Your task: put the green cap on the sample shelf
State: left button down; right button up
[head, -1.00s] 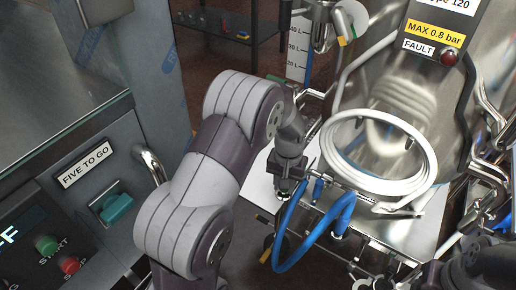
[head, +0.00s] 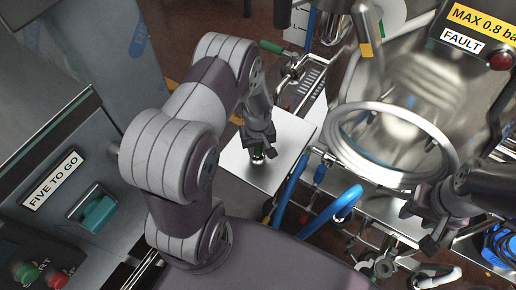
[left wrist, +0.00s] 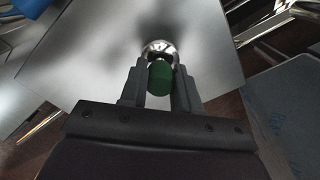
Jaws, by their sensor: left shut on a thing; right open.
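The green cap (left wrist: 160,79) is between the two fingers of my left gripper (left wrist: 160,88), which is shut on it. A shiny round metal piece (left wrist: 158,47) shows just beyond the cap; I cannot tell whether they touch. In the head view, my left gripper (head: 259,148) points down over a pale flat plate (head: 249,172), with a little green at its tips. My right gripper (head: 428,225) is open at the right, below the round metal ring. I see no surface now that I can identify as the sample shelf.
A steel vessel with a round ring opening (head: 448,155) stands at the right. Blue hoses (head: 335,212) run in front of it. A grey cabinet with a teal switch (head: 97,212) and buttons is at the left. A green-handled valve (head: 272,47) is beyond my left gripper.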

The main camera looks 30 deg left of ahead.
pick_arm(q)
jog(key=c, duration=0.8)
grip_release()
notch_tip(320, 180, up, 11)
jog(key=p, duration=0.4)
notch_tip(320, 180, up, 9)
jog(key=m, duration=0.5)
send_over(258, 148)
jog(key=s+d, duration=0.3)
jog(key=s, duration=0.1)
jog(key=s+d+r+m+t, duration=0.1)
jog(key=s+d+r+m, duration=0.1)
jog(key=s, duration=0.3)
jog(key=shift+s+r+m, duration=0.2)
jog(key=shift+r+m, duration=0.4)
jog(key=shift+m, duration=0.1)
